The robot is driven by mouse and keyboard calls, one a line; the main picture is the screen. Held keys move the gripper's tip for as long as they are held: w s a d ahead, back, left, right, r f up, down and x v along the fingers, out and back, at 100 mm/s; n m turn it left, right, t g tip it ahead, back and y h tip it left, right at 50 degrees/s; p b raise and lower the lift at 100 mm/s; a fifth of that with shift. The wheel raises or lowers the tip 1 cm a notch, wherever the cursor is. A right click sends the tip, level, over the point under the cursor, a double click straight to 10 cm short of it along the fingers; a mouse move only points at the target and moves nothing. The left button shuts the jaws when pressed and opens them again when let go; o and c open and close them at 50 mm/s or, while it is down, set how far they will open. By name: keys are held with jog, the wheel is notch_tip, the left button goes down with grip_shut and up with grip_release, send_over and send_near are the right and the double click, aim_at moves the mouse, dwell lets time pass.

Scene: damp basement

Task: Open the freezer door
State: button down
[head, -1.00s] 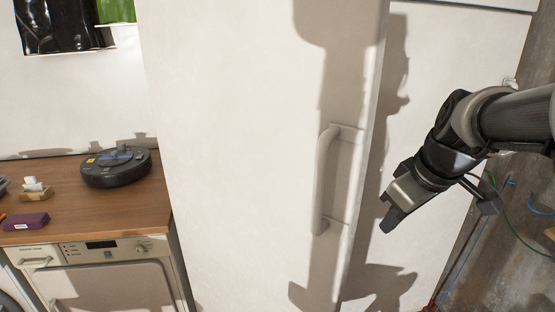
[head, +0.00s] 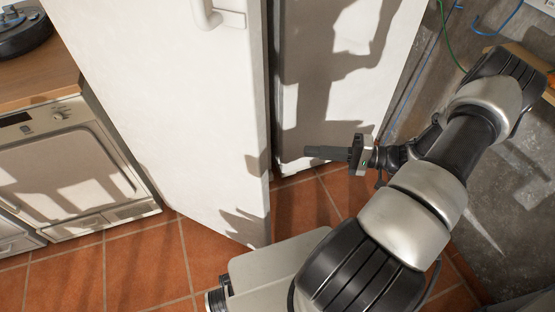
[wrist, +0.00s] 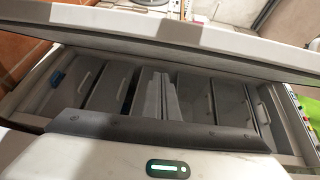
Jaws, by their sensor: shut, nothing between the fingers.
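The freezer door (head: 165,90) is a tall white panel left of centre in the head view, with its white handle (head: 207,14) cut by the top edge. It stands ajar: the wrist view shows several grey drawers (wrist: 195,95) inside, past the long pale edge of the door (wrist: 175,35). My gripper (head: 309,152) is shut and empty, its dark fingers pointing left towards the door's free edge, right of the dark gap. It is apart from the handle. I cannot tell whether the fingers touch the door.
A white panel (head: 345,70) stands right of the gap. A wooden counter (head: 40,70) with a robot vacuum (head: 22,35) and a white front-loading appliance (head: 65,165) are at left. Tiled floor (head: 150,260) is clear before the door. A stained wall with cables is at right.

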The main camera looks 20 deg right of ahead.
jog(key=w+a+t+b, duration=0.1)
jog(key=w+a, duration=0.1)
jog(key=a, duration=0.9)
jog(key=shift+w+f+m, duration=0.25)
jog(key=shift+f+m, duration=0.15)
